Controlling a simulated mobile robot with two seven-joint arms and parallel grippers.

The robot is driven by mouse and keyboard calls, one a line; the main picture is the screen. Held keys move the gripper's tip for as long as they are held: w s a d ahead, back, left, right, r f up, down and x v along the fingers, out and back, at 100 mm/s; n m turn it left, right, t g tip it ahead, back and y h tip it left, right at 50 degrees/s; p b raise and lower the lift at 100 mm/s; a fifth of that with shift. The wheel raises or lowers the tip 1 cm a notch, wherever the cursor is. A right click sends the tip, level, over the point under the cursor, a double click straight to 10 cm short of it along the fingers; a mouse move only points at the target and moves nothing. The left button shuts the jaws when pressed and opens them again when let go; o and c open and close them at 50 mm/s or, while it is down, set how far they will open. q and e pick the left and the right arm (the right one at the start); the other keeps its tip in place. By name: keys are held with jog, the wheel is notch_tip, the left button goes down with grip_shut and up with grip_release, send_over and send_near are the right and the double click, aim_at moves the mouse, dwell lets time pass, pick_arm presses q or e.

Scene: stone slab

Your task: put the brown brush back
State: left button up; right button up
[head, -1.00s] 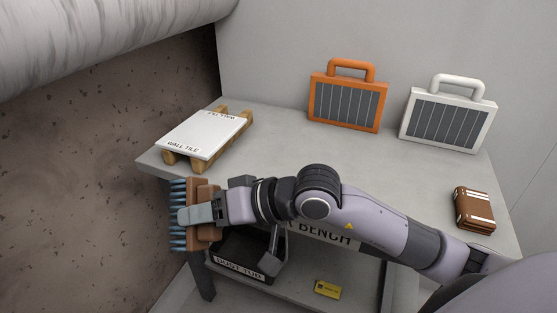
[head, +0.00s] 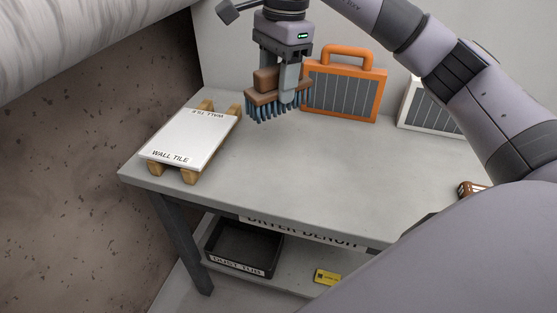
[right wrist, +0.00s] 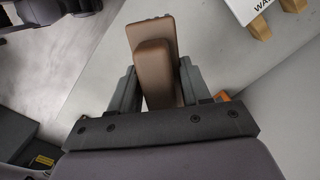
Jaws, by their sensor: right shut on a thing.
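The brown brush (head: 264,98) has a brown block and blue-grey bristles that point down. My right gripper (head: 287,84) is shut on its block and holds it above the bench, in front of the orange case. The grey bench (head: 270,170) is below the brush, with a gap between.
A white wall tile (head: 192,137) lies on wooden supports at the bench's left. An orange case (head: 345,90) and a white case (head: 425,108) stand at the back. A brown striped object (head: 470,188) is at right. A dust tub (head: 243,247) and yellow box (head: 327,277) are below.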

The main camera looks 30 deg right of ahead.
aim_at(293, 105)
jog(key=shift+d+r+m, duration=0.5)
jog(key=shift+d+r, duration=0.2)
jog(key=shift+r, duration=0.1)
jog(key=shift+d, duration=0.2)
notch_tip(293, 105, down, 20)
jog(key=shift+r+b, duration=0.25)
jog(key=shift+b, duration=0.4)
jog(key=o, duration=0.9)
pick_arm(q)
jog(key=shift+w+d+f, duration=0.1)
jog(key=shift+w+f, duration=0.2)
jog(key=shift+f, duration=0.05)
pick_arm(e)
jog(key=shift+o, duration=0.2)
jog(key=shift+r, duration=0.15)
pick_arm(q)
jog(key=shift+r, duration=0.1)
pick_arm(e)
jog(key=r, duration=0.4)
jog(key=d+r, duration=0.1)
jog(key=r, duration=0.6)
jog(key=shift+s+d+r, duration=0.1)
jog(key=shift+d+r, duration=0.1)
jog(key=shift+r, duration=0.2)
